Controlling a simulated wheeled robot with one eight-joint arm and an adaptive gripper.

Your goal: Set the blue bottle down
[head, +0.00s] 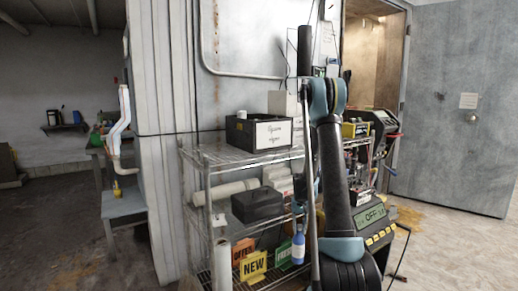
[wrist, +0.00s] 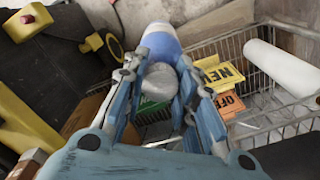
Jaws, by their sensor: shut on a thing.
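The blue bottle (wrist: 160,44) is at the top middle of the wrist view, with a white end and a blue body. My gripper (wrist: 160,68) has its two blue fingers closed in on either side of it, around a pale grey part that looks like its narrower end. In the head view the bottle (head: 298,246) appears upright in front of the lower part of the wire rack, beside my arm. My gripper is mostly hidden there. I cannot tell whether the bottle's base touches anything.
The wire rack (head: 205,156) holds a black labelled box (head: 259,132) and a dark case (head: 257,204). In the wrist view, yellow NEW (wrist: 217,75) and orange (wrist: 229,103) signs and a white roll (wrist: 278,66) lie close to the right of my gripper. A yellow part (wrist: 28,115) is at left.

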